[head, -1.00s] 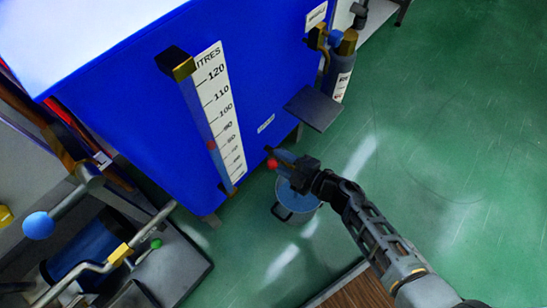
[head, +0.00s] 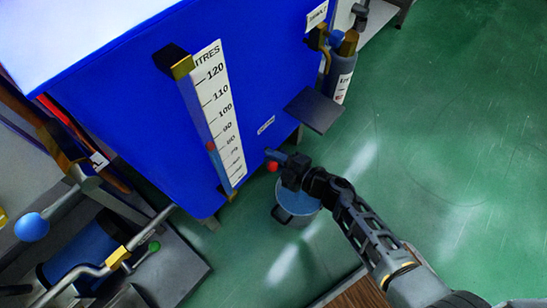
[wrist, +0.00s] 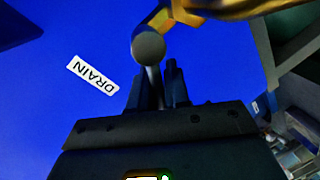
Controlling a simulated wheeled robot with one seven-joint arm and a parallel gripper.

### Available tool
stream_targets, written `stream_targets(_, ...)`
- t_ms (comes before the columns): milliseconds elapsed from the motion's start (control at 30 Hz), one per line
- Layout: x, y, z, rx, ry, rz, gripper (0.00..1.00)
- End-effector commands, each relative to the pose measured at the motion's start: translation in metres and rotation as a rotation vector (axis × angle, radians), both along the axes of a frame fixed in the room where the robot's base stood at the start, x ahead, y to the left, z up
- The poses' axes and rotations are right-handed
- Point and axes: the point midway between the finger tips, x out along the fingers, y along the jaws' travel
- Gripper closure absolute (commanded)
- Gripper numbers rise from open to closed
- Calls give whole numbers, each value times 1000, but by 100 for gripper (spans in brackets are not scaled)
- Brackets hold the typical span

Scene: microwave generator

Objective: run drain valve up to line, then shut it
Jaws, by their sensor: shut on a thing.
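My gripper (head: 280,158) is at the lower front of the blue tank (head: 130,110), beside a red ball (head: 272,166). In the wrist view its two fingers (wrist: 158,80) are closed on the drain valve lever (wrist: 153,75), which ends in a round grey-looking knob (wrist: 148,47). A brass valve body (wrist: 200,10) is above it, and a DRAIN label (wrist: 93,74) is on the tank to the left. The sight gauge (head: 193,120) stands beside a LITRES scale (head: 222,110). A red mark (head: 211,146) is low on the gauge, below the 90 figure's height; the liquid level is unclear.
A bucket (head: 283,215) stands on the floor below my gripper. A dark shelf (head: 315,111) juts from the tank to the right. Another valve and a bottle (head: 341,85) are at the tank's far end. Pipes and levers crowd the left. Green floor is open at right.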

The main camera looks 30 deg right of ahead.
Motion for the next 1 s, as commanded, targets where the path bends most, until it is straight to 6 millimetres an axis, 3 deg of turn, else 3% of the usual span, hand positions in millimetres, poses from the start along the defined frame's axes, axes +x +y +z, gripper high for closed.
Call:
stream_targets(567, -1, 0, -2, -16, -4, 0, 100)
stream_targets(1000, -2, 3, -16, -252, -81, 0, 100)
